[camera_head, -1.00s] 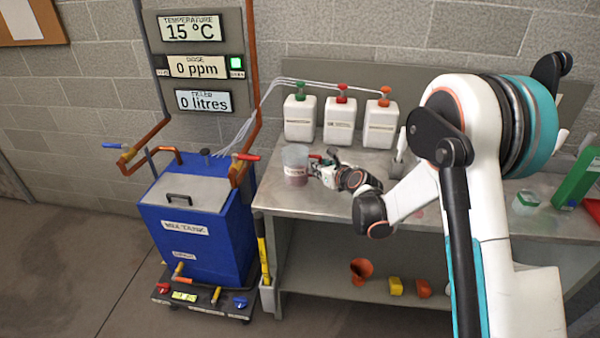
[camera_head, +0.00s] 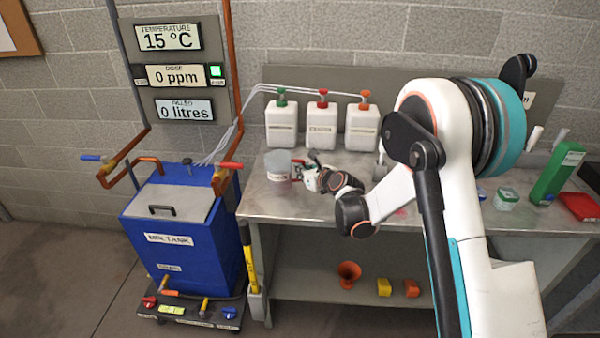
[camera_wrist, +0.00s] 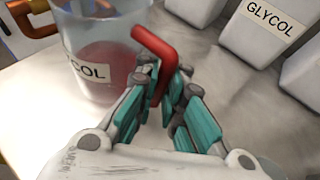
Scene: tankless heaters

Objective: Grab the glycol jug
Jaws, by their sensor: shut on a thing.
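The glycol jug (camera_head: 278,166) is a clear vessel with a label and a red handle, at the left end of the metal bench (camera_head: 263,206). In the wrist view the jug (camera_wrist: 98,62) holds reddish liquid, and the end of its label reads "COL". My gripper (camera_head: 300,171) is at the jug's right side. In the wrist view my gripper (camera_wrist: 165,88) is shut on the red handle, with its fingers on both sides of it. The jug looks close to upright. I cannot tell clearly whether its base touches the bench.
White containers with green (camera_head: 281,124), red (camera_head: 323,125) and orange (camera_head: 362,127) caps stand behind, with tubes attached. The blue mix tank (camera_head: 180,243) stands left of the bench.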

